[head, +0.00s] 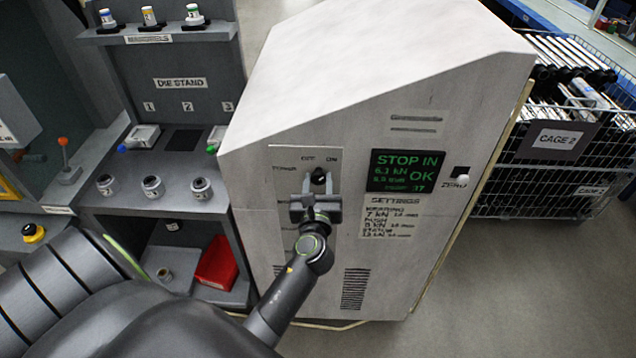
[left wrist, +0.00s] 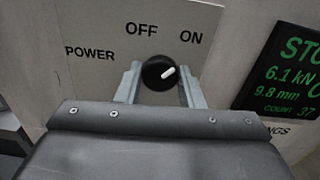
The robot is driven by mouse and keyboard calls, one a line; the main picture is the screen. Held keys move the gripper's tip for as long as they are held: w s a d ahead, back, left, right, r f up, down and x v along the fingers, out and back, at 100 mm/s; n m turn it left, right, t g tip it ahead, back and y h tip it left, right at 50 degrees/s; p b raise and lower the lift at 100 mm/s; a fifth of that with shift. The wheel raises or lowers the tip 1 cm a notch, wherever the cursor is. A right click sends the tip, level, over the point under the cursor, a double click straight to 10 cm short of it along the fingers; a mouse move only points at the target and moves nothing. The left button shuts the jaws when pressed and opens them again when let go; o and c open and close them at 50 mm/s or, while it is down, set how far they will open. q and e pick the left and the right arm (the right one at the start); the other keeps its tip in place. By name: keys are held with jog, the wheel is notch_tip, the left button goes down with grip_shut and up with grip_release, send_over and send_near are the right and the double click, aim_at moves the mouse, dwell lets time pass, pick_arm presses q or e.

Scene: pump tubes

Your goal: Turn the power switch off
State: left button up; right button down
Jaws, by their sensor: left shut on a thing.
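The power switch is a round black knob with a white pointer mark, seen in the left wrist view (left wrist: 160,73) and in the head view (head: 319,177). It sits on a pale plate (left wrist: 95,85) labelled POWER, OFF and ON. Its white mark points up and to the right, toward ON. My left gripper (head: 318,192) is at the plate, its two fingers on either side of the knob, shut on it. The left wrist view shows a finger at each side of the knob. My right gripper is not in view.
A lit display (head: 405,171) reading STOP IN and OK is right of the switch, with a ZERO button (head: 461,171) beyond. Left is a die stand (head: 180,180) with small parts and a red bin (head: 215,264). Wire cages (head: 530,190) stand at right.

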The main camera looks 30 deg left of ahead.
pick_arm(q)
jog(key=n+b, duration=0.1)
jog(key=n, duration=0.2)
jog(key=shift+n, duration=0.4)
jog(key=n+b, duration=0.2)
jog(key=n, duration=0.2)
jog(key=shift+d+n, duration=0.1)
jog(key=shift+n, duration=0.2)
jog(key=n+b, duration=0.2)
jog(key=n, duration=0.3)
jog(key=shift+w, duration=0.1)
jog(key=shift+r+n+b, duration=0.15)
jog(key=shift+n+b, duration=0.8)
jog(key=shift+n, duration=0.95)
jog(key=o, duration=1)
